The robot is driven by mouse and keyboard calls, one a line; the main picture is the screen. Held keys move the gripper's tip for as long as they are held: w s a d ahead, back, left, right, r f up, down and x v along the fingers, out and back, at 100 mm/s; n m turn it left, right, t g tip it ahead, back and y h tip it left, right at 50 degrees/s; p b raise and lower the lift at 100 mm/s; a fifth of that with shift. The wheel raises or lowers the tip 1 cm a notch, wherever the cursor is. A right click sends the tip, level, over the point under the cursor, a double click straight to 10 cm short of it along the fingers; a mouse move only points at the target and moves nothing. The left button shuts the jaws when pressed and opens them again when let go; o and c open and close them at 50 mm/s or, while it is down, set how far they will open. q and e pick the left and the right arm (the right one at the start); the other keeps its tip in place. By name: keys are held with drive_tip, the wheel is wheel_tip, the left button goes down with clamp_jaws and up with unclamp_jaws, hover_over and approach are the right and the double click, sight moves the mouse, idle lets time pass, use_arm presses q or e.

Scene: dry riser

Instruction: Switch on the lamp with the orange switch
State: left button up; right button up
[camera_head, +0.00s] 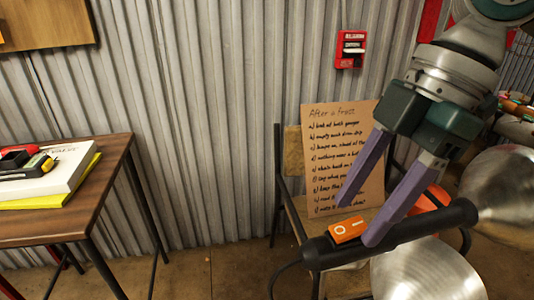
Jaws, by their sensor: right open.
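The lamp has a black bar (425,228) with an orange switch (349,229) near its left end. Two shiny metal lamp heads, one in front (425,272) and one at the right (505,185), are by the bar, and neither looks lit. The switch has a pale round mark on top. My right gripper (358,220) comes down from the upper right, its purple fingers open. One fingertip is near the switch's far side, the other by its right end; I cannot tell whether either touches. My left gripper is out of view.
A chair (292,150) by the corrugated wall holds a handwritten cardboard sign (325,150). Another orange thing (430,198) is partly hidden behind the fingers. A red wall box (350,48) hangs above. A wooden table (100,185) at left bears a book and tools.

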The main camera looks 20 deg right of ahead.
drive_tip(key=shift+a+f, duration=0.2)
drive_tip(key=shift+f, duration=0.35)
clamp_jaws()
